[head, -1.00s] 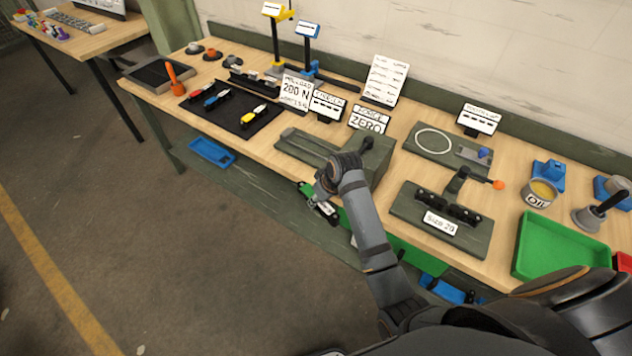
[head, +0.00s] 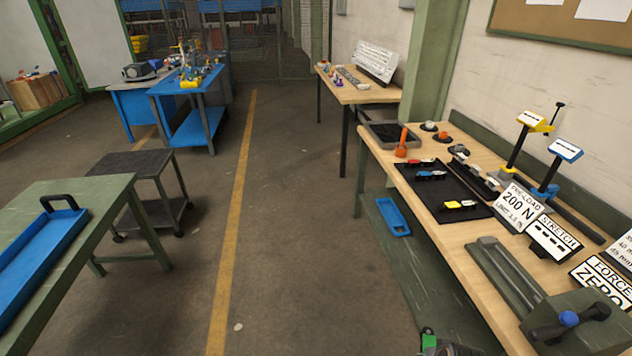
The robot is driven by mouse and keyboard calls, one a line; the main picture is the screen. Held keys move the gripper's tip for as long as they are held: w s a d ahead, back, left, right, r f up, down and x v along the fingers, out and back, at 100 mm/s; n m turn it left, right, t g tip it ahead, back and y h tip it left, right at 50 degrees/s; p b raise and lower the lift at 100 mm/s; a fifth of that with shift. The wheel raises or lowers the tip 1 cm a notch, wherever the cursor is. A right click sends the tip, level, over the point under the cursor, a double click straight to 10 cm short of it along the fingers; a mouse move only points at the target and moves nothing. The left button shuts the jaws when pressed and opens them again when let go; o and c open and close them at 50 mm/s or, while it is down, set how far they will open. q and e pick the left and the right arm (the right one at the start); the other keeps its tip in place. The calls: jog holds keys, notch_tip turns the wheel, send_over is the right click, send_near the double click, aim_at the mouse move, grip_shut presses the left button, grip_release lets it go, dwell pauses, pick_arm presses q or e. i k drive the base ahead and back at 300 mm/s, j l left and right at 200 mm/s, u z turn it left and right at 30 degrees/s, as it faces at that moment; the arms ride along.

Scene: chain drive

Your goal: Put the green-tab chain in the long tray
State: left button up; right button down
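The long tray (head: 38,262) is a blue open tray with a black handle on the green table at the left; its near end is cut off by the picture edge. A green tab, the visible part of the green-tab chain (head: 428,333), shows at the bottom edge, in front of the wooden bench.
Red, blue and yellow-tab chains lie on a black mat (head: 447,213) on the bench (head: 440,238). A small blue tray (head: 393,216) sits on its lower shelf. A dark-topped cart (head: 128,172) stands beyond the green table (head: 95,200). The floor between is clear.

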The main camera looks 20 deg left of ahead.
aim_at(26, 266)
jog(key=j+u, duration=0.1)
jog(key=u, duration=0.3)
jog(key=i+j+u, duration=0.1)
jog(key=u, duration=0.35)
jog(key=i+u, duration=0.1)
jog(key=u, duration=0.3)
jog(key=i+j+u, duration=0.1)
jog(key=u, duration=0.35)
jog(key=i+u, duration=0.1)
jog(key=u, duration=0.3)
jog(key=i+u, duration=0.1)
jog(key=u, duration=0.35)
jog(key=i+l+u, duration=0.3)
jog(key=i, duration=0.25)
jog(key=i+l+u, duration=0.3)
jog(key=i+l, duration=0.2)
